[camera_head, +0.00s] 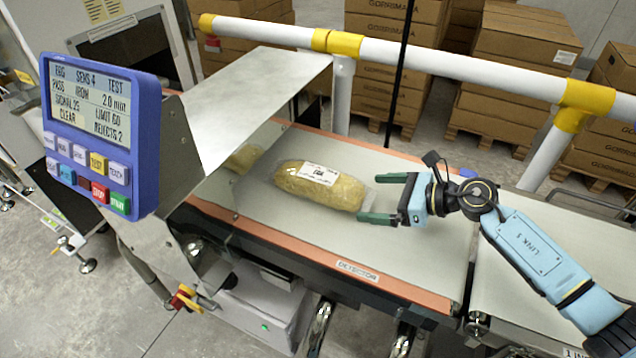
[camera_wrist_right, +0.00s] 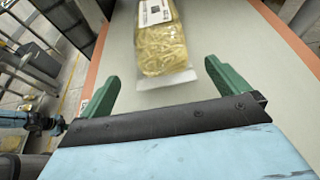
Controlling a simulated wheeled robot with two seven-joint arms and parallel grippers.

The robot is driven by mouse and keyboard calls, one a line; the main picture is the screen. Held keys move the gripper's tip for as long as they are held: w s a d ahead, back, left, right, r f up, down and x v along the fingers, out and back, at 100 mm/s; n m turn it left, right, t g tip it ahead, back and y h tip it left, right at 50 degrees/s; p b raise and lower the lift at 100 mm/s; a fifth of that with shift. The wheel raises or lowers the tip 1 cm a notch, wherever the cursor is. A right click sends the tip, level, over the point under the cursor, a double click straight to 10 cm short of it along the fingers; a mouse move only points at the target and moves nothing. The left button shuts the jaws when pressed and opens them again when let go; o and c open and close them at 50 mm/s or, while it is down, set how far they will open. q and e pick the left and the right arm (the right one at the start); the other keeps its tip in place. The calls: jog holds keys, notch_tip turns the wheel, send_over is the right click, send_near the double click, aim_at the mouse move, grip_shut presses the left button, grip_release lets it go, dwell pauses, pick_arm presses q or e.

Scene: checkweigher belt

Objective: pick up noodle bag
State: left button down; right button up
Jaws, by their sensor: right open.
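The noodle bag (camera_head: 318,186) is a clear bag of yellow noodles with a white label. It lies flat on the grey belt (camera_head: 300,236), its long side pointing toward my right gripper. My right gripper (camera_head: 378,198) is open, its green fingers at the bag's right end, with nothing held. In the right wrist view the bag (camera_wrist_right: 165,45) lies ahead of the gap between the green fingertips (camera_wrist_right: 158,72), its near clear end close to them. A second noodle bag (camera_head: 243,158) lies farther left, partly hidden by the metal hood. My left gripper is out of view.
A blue control panel (camera_head: 103,135) and a sloping metal hood (camera_head: 258,97) stand at the left over the belt. A white and yellow rail (camera_head: 430,62) runs behind it, with stacked cartons (camera_head: 520,85) beyond. The belt in front of the bag is clear.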

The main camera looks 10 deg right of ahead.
aim_at(359, 194)
jog(key=shift+x, duration=3.55)
jog(key=shift+w+d+r, duration=0.1)
jog(key=shift+w, duration=0.05)
jog(key=c, duration=1.3)
jog(key=shift+r, duration=0.1)
